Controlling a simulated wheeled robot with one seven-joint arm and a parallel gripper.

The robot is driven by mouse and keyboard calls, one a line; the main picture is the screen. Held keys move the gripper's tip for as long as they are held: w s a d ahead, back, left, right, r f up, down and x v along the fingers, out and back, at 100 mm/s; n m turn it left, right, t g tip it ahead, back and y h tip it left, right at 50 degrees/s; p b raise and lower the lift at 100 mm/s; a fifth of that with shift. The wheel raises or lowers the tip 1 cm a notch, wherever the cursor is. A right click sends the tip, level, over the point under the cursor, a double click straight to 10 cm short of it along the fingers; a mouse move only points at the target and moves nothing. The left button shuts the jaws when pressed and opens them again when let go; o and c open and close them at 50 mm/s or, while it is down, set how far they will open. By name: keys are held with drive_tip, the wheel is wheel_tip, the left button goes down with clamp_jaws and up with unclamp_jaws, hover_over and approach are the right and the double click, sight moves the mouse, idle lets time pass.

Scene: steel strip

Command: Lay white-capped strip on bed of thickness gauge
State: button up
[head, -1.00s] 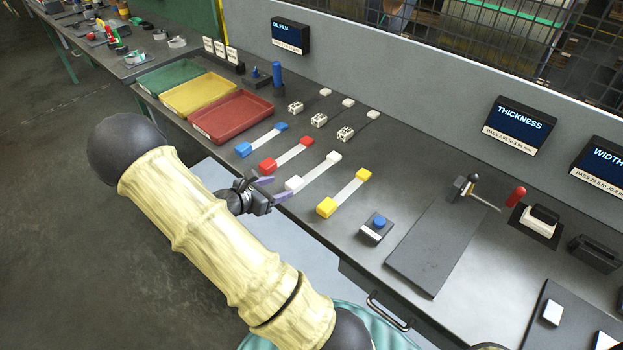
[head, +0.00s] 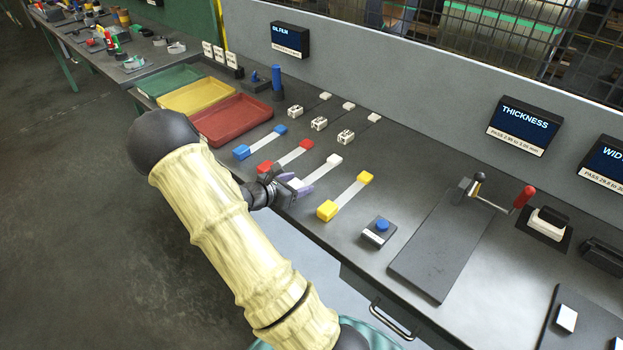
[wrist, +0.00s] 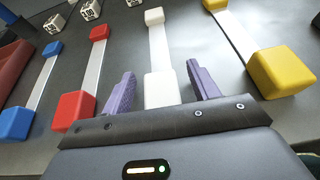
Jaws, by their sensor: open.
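The white-capped strip (head: 317,175) lies flat on the bench, a steel strip with a white block at each end. In the wrist view its near white cap (wrist: 161,89) sits between the two purple fingers of my gripper (wrist: 161,92). The gripper is open, with a gap on each side of the cap. In the head view my gripper (head: 292,189) is at the near end of this strip and hides its near cap.
A red-capped strip (head: 285,157) and a blue-capped strip (head: 261,142) lie to the left, a yellow-capped strip (head: 346,197) to the right. A blue button box (head: 380,231) stands between the yellow-capped strip and the bed. Red, yellow and green trays are farther left.

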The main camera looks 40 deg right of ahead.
drive_tip(key=c, duration=1.1)
drive_tip(key=shift+r+p, duration=1.85)
drive_tip(key=shift+r, duration=0.7)
drive_tip(key=shift+c, duration=0.2)
drive_tip(key=shift+w, duration=0.1)
